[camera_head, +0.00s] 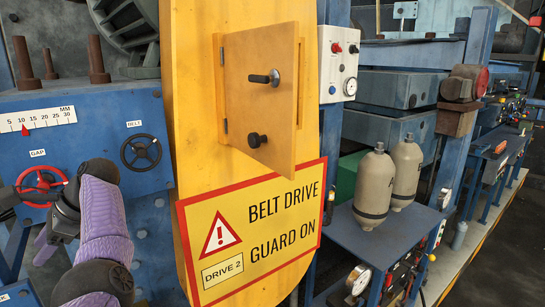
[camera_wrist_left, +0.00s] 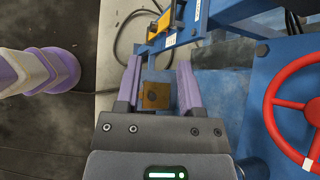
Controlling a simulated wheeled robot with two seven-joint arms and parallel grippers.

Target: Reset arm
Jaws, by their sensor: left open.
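My left arm comes in at the lower left of the head view. Its left gripper (camera_head: 43,250) is partly hidden there, close to the blue panel below the red GAP handwheel (camera_head: 40,187). In the left wrist view my left gripper (camera_wrist_left: 158,70) has its two purple fingers apart, with nothing held between them. A small yellow-brown block (camera_wrist_left: 155,96) shows beyond the gap, apart from the fingers. The red handwheel (camera_wrist_left: 292,110) is at the right of that view, clear of the fingers. My right gripper is in neither view.
A yellow belt guard (camera_head: 195,90) with a part-open door (camera_head: 262,90) stands right of my arm. A black BELT handwheel (camera_head: 141,152) sits on the blue panel. Two grey bottles (camera_head: 374,190) stand on a blue shelf. Bare floor (camera_head: 490,260) lies at the right.

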